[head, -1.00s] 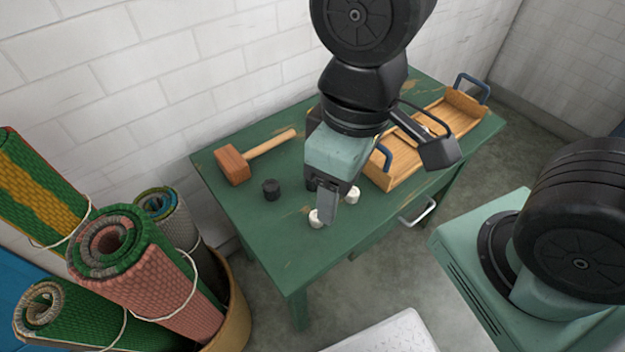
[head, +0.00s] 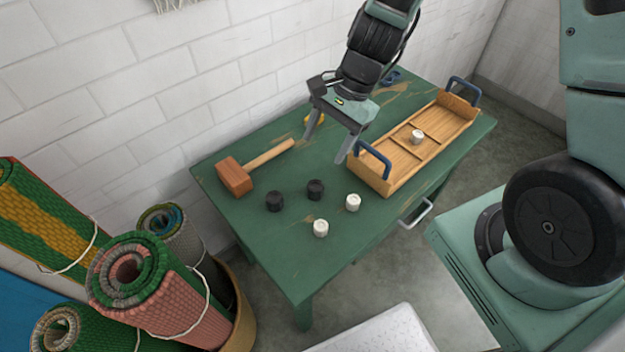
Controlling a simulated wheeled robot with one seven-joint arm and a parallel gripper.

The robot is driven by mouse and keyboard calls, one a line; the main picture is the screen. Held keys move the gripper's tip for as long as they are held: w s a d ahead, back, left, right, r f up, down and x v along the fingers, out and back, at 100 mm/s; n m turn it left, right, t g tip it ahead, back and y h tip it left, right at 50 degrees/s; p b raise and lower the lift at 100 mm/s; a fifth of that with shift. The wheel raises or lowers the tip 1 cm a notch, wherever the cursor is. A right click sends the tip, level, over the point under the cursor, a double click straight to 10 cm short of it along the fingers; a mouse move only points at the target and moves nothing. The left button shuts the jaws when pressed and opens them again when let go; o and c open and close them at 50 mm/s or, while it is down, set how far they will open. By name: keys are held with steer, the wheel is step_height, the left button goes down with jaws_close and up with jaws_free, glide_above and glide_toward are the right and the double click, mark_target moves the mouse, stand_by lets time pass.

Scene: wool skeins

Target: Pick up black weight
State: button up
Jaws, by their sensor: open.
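Two black weights stand on the green table in the head view: one black weight (head: 274,201) nearer the mallet, the other black weight (head: 315,189) just to its right. My gripper (head: 326,151) is open and empty, with its two fingers spread and pointing down. It appears above the table, beyond the black weights and left of the wooden tray. Nothing is between its fingers that I can make out.
Two white weights (head: 320,228) (head: 353,202) stand near the black ones. A wooden tray (head: 375,180) with blue handles holds another white weight (head: 418,137). A mallet (head: 236,177) lies at left on the green table (head: 270,255). The table's front is clear.

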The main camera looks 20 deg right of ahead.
steer(key=w+d+f+m, duration=0.4)
steer(key=d+f+m, duration=0.1)
steer(key=d+m, duration=0.1)
steer(key=b, duration=0.3)
glide_above(315, 185)
steer(key=d, duration=0.3)
steer(key=shift+t, duration=0.4)
step_height(315, 185, down, 10)
steer(key=shift+s, duration=0.1)
steer(key=shift+a+b+x, duration=0.15)
steer(key=shift+b+x, duration=0.45)
steer(key=shift+x, duration=0.95)
steer(key=shift+a+b+x, duration=0.15)
steer(key=shift+b+x, duration=0.4)
steer(key=shift+x, duration=0.95)
steer(key=shift+r, duration=0.1)
steer(key=c, duration=1.3)
step_height(315, 185, up, 10)
steer(key=p, duration=0.5)
steer(key=shift+c, duration=0.2)
